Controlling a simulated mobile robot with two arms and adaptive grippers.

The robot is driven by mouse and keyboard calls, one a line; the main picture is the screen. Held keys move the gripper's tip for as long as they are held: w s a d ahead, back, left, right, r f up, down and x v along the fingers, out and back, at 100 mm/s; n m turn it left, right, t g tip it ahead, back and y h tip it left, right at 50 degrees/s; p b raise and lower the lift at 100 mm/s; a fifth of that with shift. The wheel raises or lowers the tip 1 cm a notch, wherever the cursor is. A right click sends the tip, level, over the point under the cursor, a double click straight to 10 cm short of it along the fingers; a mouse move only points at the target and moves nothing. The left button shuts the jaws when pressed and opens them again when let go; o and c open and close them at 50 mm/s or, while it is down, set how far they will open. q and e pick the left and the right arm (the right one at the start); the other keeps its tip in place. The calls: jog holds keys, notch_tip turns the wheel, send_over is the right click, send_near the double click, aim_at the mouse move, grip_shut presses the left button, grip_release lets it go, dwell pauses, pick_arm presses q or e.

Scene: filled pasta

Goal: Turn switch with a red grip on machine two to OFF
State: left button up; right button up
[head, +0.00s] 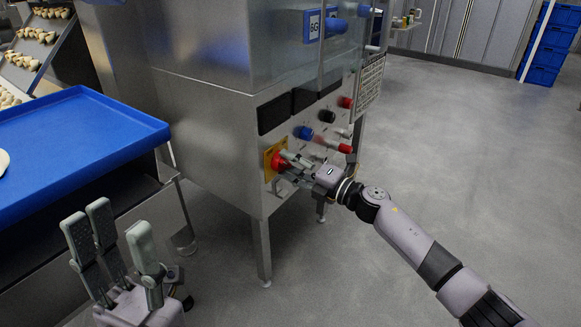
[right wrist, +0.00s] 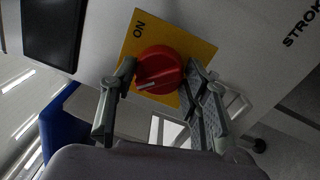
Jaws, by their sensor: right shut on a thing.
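The red switch grip (head: 278,160) sits on a yellow plate (head: 268,167) at the lower left of the metal machine's front panel. In the right wrist view the red grip (right wrist: 166,62) is round with a raised bar and a white mark toward the lower left. The word ON shows on the yellow plate (right wrist: 190,46), at its upper left; no OFF label is visible. My right gripper (head: 288,164) is shut on the red grip, with fingers on both sides of it. My left gripper (head: 115,235) is open and empty at the lower left, away from the machine.
Blue, black and red knobs (head: 345,103) sit on the panel right of the switch, near my right gripper. A blue tray (head: 90,125) stands on a table at the left. Blue crates (head: 543,60) are stacked far back right. The floor (head: 440,150) at the right is clear.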

jog(key=shift+f, duration=0.1)
dwell(0.3)
jog(key=o, duration=1.2)
jog(key=shift+c, duration=0.2)
jog(key=v, duration=1.2)
